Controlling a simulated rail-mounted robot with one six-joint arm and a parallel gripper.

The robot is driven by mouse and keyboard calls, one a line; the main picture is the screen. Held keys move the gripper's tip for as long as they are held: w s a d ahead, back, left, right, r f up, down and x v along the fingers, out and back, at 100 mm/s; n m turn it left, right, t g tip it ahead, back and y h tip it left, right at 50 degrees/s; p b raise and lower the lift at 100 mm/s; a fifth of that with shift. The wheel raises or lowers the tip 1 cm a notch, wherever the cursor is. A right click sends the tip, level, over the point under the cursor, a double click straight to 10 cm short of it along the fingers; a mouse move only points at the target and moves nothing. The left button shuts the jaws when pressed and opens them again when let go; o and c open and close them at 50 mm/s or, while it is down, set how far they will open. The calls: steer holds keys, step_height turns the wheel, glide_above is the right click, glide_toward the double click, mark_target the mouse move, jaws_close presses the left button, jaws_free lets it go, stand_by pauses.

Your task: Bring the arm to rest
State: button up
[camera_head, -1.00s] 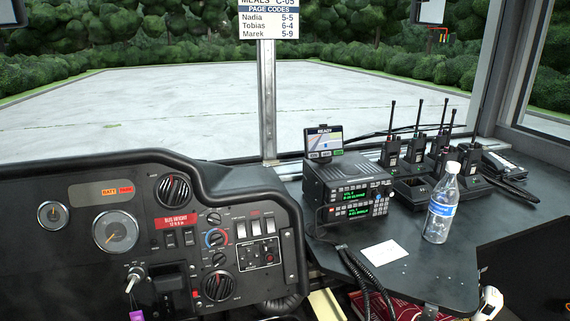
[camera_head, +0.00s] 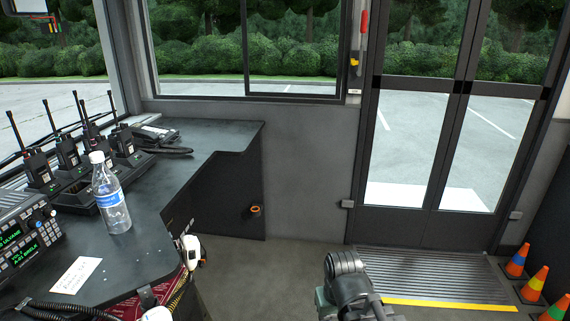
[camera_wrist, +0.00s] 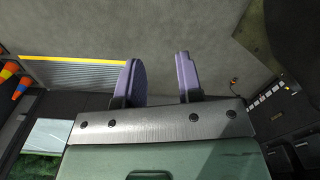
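My gripper (camera_wrist: 158,62) shows in the wrist view with its two purple fingers apart and nothing between them. Bare grey floor lies beyond the fingertips. In the head view, part of my arm (camera_head: 347,285) shows at the bottom, right of centre, over the floor. The gripper's fingers cannot be made out in that view.
The dark counter (camera_head: 222,135) at left bears a water bottle (camera_head: 112,205), radios (camera_head: 68,152) in chargers and a white card (camera_head: 76,275). The doors (camera_head: 415,150) and ribbed step plate (camera_head: 430,275) are at right. Cones (camera_head: 533,284) stand at the right edge. Floor is otherwise clear.

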steer(key=d+r+m+p, duration=0.2)
steer(key=d+r+p, duration=0.1)
steer(key=d, duration=0.4)
step_height(320, 180, up, 25)
steer(key=p, duration=2.4)
steer(key=shift+w+a+p, duration=0.25)
steer(key=shift+a+p, duration=0.15)
steer(key=shift+f, duration=0.2)
step_height(320, 180, down, 62)
steer(key=b, duration=6.2)
steer(key=shift+r, duration=0.15)
